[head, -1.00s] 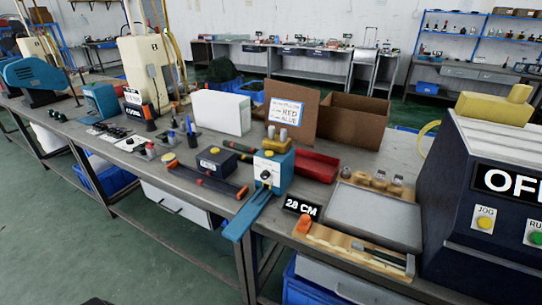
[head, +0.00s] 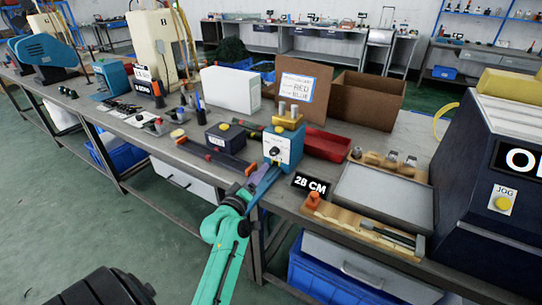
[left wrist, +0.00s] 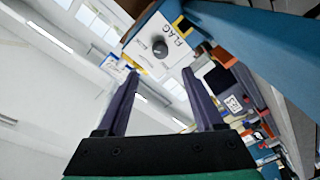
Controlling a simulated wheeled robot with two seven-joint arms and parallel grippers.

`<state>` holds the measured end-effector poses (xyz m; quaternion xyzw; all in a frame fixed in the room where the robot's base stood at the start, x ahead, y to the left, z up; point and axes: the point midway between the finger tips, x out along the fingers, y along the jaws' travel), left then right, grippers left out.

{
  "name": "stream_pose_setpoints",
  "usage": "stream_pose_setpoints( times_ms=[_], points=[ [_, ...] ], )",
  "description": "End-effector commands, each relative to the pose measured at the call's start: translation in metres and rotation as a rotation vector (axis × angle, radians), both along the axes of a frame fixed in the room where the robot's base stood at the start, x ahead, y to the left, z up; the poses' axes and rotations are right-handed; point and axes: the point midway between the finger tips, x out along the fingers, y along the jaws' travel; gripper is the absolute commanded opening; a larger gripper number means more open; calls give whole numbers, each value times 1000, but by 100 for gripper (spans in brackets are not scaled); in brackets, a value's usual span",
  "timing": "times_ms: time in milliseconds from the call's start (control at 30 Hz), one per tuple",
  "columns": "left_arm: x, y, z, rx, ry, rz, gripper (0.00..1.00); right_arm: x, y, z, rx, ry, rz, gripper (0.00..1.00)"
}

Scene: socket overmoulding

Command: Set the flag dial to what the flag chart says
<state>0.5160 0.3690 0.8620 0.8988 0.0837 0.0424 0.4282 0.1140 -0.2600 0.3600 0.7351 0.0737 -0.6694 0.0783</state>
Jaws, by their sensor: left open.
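The flag dial is a dark round knob (head: 275,151) on the white face of a small blue box (head: 291,148) near the table's front edge. In the left wrist view the knob (left wrist: 160,48) sits beside the word FLAG, beyond the gap between my fingers. My left gripper (head: 255,179) is open and empty, in front of and below the box, apart from the knob. A paper sheet (head: 294,87) with lines in which RED and BLUE can be read is fixed to a brown cardboard panel behind the box; its smaller writing is unreadable. My right gripper is not visible.
A 28 CM sign (head: 311,184) and a grey tray (head: 385,197) stand to the right. A dark box (head: 226,137) with a yellow button stands left.

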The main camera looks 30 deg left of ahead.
Motion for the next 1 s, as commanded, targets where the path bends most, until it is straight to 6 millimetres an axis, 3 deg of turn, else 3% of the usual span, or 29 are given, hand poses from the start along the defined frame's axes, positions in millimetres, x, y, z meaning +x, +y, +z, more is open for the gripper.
stream_pose_setpoints(
  times_ms=[200,333,500,733,900,1000],
  points=[
    [60,11,1,-1,-1,-1,69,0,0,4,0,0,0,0],
    [87,16,0,2,2,-2,69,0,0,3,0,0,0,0],
    [103,19,0,3,3,-1,69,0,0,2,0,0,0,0],
    [104,19,-1,2,3,-2,69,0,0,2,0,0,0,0],
    [103,19,-1,2,4,-1,4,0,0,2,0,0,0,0],
    [103,19,-1,2,4,-1,0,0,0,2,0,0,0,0]
  ],
)
